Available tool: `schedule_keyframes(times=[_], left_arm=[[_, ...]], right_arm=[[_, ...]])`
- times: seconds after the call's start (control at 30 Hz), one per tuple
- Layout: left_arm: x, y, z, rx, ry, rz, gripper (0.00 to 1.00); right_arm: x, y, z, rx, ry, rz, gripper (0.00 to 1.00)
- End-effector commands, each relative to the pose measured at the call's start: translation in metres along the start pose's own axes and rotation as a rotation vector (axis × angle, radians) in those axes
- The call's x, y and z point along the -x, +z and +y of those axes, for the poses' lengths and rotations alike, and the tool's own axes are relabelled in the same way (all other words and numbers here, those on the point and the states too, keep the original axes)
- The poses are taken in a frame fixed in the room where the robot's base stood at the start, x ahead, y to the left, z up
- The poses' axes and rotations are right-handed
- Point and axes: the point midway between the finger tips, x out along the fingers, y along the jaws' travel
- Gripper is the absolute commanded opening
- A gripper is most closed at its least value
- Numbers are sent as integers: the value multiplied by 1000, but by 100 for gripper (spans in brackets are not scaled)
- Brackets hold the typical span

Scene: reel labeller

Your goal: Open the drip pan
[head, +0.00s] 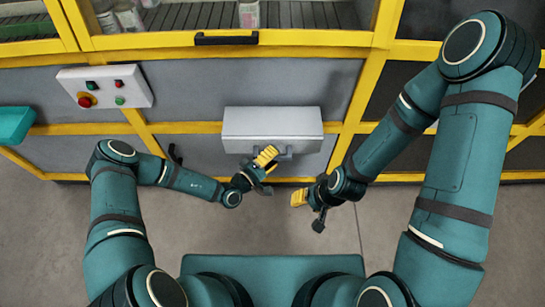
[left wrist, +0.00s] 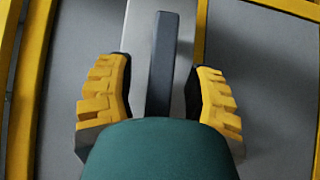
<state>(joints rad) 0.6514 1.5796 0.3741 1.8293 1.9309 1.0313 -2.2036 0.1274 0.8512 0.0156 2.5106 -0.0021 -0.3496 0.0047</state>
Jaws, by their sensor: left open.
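The drip pan (head: 272,124) is a light grey box on the front of the machine, low and near the middle in the head view. A dark grey bar handle is on its front, partly hidden behind my left gripper (head: 265,163). In the left wrist view the handle (left wrist: 162,65) lies between the two yellow fingers of my left gripper (left wrist: 162,95), with a gap on each side. That gripper is open. My right gripper (head: 309,199) is to the right of the pan, apart from it. Its fingers are seen from the side, so its opening is unclear.
A white control box (head: 106,87) with buttons is at upper left. A black handle (head: 226,39) is on the yellow-framed door above. A teal tray (head: 15,125) sticks out at far left. The floor in front of the machine is clear.

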Motion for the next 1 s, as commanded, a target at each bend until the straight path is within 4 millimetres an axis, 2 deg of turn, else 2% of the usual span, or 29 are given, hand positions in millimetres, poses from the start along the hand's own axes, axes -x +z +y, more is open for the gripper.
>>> schedule_keyframes(times=[0.13,0.27,0.3,0.67,0.77,1.0], left_arm=[[0,0,0,0,0,0,52],[0,0,0,0,0,0,6],[0,0,0,0,0,0,0],[1,2,1,1,1,0,0],[8,8,2,2,-1,-1,0],[36,37,4,6,-4,-2,0]], right_arm=[[0,0,0,0,0,0,47],[0,0,0,0,0,0,47],[0,0,0,0,0,0,47],[2,0,-1,0,0,1,47],[11,-2,-4,-2,0,4,47],[41,-11,-15,-8,2,21,47]])
